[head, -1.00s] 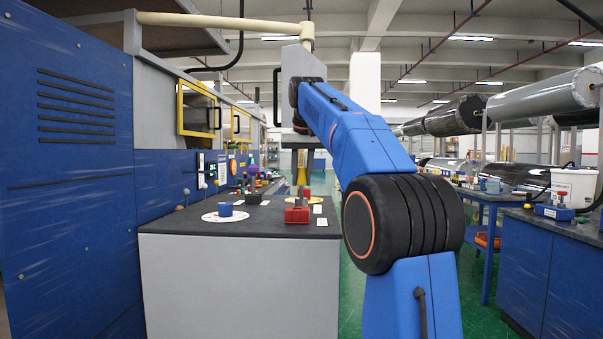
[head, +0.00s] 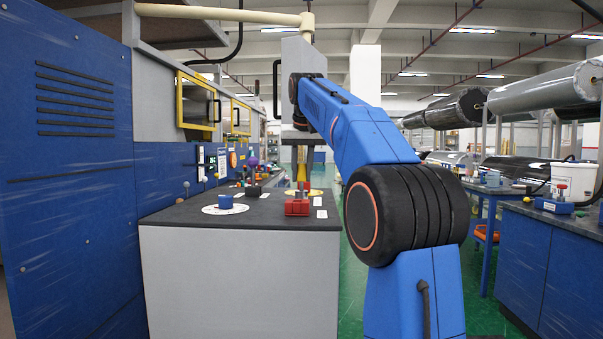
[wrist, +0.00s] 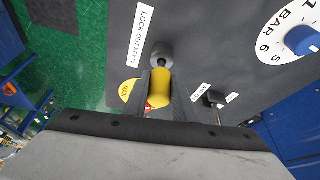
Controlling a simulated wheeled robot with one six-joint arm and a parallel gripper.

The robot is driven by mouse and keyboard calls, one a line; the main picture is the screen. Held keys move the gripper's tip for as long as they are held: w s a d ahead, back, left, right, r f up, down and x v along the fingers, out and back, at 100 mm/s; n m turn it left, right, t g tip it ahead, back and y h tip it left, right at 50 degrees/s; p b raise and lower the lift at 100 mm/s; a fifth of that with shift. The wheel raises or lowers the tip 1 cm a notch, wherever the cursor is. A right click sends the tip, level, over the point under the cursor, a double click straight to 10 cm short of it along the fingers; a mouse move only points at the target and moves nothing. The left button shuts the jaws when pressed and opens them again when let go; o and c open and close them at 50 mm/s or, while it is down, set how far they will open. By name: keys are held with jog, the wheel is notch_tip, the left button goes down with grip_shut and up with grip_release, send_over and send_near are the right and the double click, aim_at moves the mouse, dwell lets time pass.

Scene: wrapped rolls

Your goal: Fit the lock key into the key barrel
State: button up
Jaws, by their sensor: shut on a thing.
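My gripper (wrist: 160,102) points down at the bench top, with its dark fingers shut on the yellow lock key (wrist: 159,84). The key also shows as a yellow upright shape below the gripper in the head view (head: 301,169). In the wrist view a grey round barrel (wrist: 161,54) lies just past the key, beside a white label reading LOCK-OUT KEY (wrist: 142,33). It looks like the key barrel. The key and barrel overlap in this view, so I cannot tell whether they touch. In the head view my gripper is above the bench's back right part.
A red block (head: 297,208) stands on the dark bench top (head: 265,217), in front of the key. A blue knob (head: 226,201) on a white dial is to the left. A yellow disc (wrist: 127,90) and a dark T-shaped handle (wrist: 214,98) flank the fingers.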

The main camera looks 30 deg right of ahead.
jog(key=shift+f, duration=0.65)
dwell(0.3)
jog(key=o, duration=1.1)
